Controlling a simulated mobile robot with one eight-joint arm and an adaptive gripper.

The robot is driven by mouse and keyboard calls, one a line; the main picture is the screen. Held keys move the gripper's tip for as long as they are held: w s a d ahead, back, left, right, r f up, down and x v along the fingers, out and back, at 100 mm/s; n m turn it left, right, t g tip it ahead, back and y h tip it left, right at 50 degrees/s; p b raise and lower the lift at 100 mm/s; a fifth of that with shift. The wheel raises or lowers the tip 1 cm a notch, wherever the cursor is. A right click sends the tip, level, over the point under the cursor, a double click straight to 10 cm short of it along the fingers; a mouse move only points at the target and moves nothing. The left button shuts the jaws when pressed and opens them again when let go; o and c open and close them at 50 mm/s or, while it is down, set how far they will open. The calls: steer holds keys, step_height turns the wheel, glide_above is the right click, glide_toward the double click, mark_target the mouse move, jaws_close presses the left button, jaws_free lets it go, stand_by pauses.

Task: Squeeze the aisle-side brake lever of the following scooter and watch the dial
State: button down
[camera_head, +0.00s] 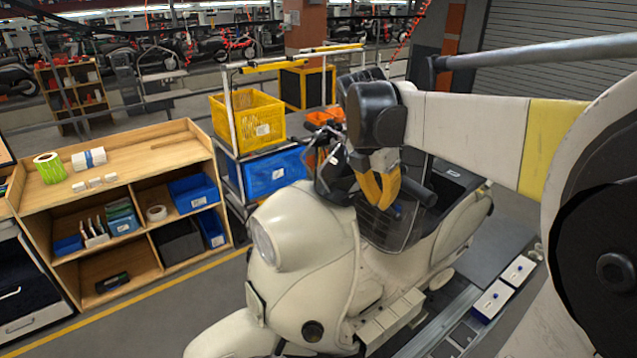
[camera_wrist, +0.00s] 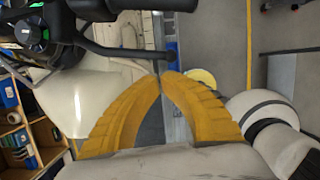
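The cream scooter (camera_head: 290,225) stands on the slat conveyor in the head view. My gripper (camera_head: 383,207) is over its front, near the windscreen and handlebar. In the wrist view the yellow fingers of my gripper (camera_wrist: 162,76) curve together, tips touching or nearly so, with nothing seen between them. A dark brake lever (camera_wrist: 118,51) runs just beyond the fingertips, below the black handlebar grip (camera_wrist: 160,5). I cannot tell whether the fingers touch it. The dial (camera_wrist: 32,32), with a green glow, is at upper left. Its reading is too small to make out.
A wooden shelf unit (camera_head: 190,150) with blue bins stands at left, beside a rack with a yellow crate (camera_head: 245,118) and a blue crate (camera_head: 272,172). White-topped boxes (camera_head: 492,298) lie right of the scooter. A yellow floor line (camera_head: 130,305) runs past the shelf.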

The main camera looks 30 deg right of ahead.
steer(key=w+v, duration=0.1)
steer(key=v, duration=0.5)
steer(key=shift+r+b, duration=0.3)
steer(key=shift+b, duration=0.05)
